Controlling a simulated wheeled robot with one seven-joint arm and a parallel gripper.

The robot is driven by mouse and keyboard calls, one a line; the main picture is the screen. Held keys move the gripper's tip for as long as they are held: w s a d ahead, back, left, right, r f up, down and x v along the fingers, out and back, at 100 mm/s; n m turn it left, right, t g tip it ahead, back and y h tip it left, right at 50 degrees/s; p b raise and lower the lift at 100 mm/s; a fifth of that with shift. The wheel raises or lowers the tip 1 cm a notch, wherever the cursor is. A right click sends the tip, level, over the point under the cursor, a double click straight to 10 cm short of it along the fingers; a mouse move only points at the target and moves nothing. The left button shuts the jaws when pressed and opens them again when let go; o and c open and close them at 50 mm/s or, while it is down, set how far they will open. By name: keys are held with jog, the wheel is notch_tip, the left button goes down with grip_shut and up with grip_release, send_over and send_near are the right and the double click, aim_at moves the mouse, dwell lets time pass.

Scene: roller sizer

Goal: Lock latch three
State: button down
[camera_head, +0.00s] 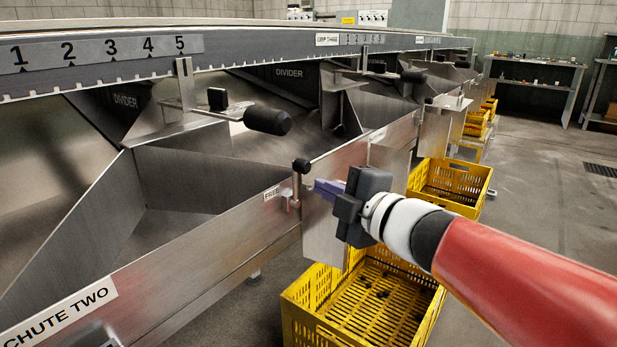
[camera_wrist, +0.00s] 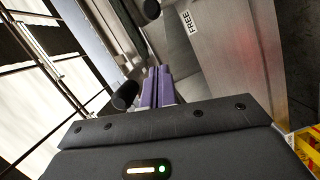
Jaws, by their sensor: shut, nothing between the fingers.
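A small metal latch (camera_head: 292,196) with a black knob (camera_head: 301,165) is mounted on the chute's front wall, right of a white label (camera_head: 272,193) reading "FREE". No number shows on the latch. My gripper (camera_head: 318,187) is just right of the latch, its purple fingers pointing at it and pressed together with nothing between them. I cannot tell whether the fingertips touch the latch. In the wrist view the shut fingers (camera_wrist: 158,72) point toward the metalwork, and the "FREE" label (camera_wrist: 188,22) is up and to the right.
A divider handle with a black grip (camera_head: 268,120) sticks out above the chute. The chute wall (camera_head: 215,240) carries a "CHUTE TWO" label (camera_head: 62,316). Yellow crates (camera_head: 450,182) stand below, one (camera_head: 320,325) under my gripper. Open floor (camera_head: 545,180) lies at the right.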

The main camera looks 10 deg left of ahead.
aim_at(303, 171)
jog(key=shift+s+a, duration=0.1)
jog(key=shift+a, duration=0.1)
jog(key=shift+w+a+f+b, duration=0.3)
jog(key=shift+w+a, duration=0.8)
jog(key=shift+w, duration=0.5)
jog(key=shift+w+a+f+b, duration=0.25)
jog(key=shift+w+a, duration=0.8)
jog(key=shift+w, duration=0.5)
jog(key=shift+w+a+f+b, duration=0.3)
jog(key=shift+w+a, duration=0.8)
jog(key=shift+w, duration=0.5)
jog(key=shift+r+p, duration=0.1)
jog(key=shift+p, duration=0.2)
